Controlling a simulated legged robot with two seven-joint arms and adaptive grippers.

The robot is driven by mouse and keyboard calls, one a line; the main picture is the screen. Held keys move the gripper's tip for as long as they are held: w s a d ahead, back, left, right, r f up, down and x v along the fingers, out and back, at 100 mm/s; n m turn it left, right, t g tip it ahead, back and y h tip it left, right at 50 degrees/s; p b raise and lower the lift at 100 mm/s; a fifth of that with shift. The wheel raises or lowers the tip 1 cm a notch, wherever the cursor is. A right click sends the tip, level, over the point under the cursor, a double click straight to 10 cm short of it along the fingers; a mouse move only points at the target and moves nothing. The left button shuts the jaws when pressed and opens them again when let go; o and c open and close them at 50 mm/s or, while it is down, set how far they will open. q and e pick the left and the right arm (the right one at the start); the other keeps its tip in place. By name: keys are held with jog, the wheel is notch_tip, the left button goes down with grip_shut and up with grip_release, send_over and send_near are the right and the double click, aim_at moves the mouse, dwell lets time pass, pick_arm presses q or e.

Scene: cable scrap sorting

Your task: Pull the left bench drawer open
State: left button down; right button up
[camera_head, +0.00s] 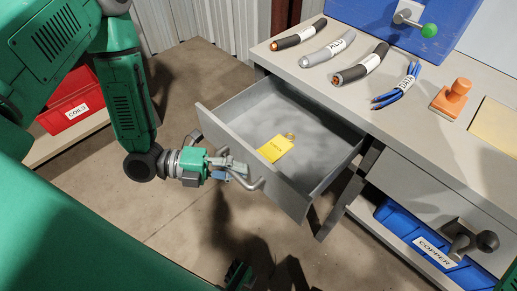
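The left bench drawer (224,123) is pulled well out from under the bench top, and its grey inside shows. A yellow tag (275,148) with a small ring lies on its floor. The bar handle (256,184) is on the drawer's front face. My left gripper (238,170) is at the handle's left part, its fingers overlapping the bar in this view. Whether the fingers are closed around the bar is too small to tell.
Several cable pieces (325,51) and an orange stamp (451,99) lie on the bench top (424,122). The right drawer (430,189) is shut above a blue copper bin (397,222). A red bin (68,101) stands at left.

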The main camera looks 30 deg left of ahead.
pick_arm(q)
jog(key=shift+s+a+r, duration=0.1)
jog(key=shift+s+a, duration=0.15)
jog(key=shift+s, duration=0.3)
jog(key=shift+s+a+r, duration=0.1)
jog(key=shift+s+a, duration=0.15)
jog(key=shift+s, duration=0.3)
pick_arm(e)
jog(key=shift+r, duration=0.3)
jog(key=shift+w, duration=0.1)
pick_arm(q)
jog(key=c, duration=1.8)
grip_release()
jog(key=shift+s, duration=0.1)
jog(key=shift+c, duration=0.2)
jog(key=o, duration=0.3)
jog(key=shift+s+a, duration=0.1)
jog(key=shift+a+f, duration=0.15)
jog(key=shift+a, duration=0.05)
pick_arm(e)
jog(key=shift+a+r, duration=0.15)
jog(key=shift+a, duration=0.2)
jog(key=shift+s+d, duration=0.1)
jog(key=shift+s, duration=0.1)
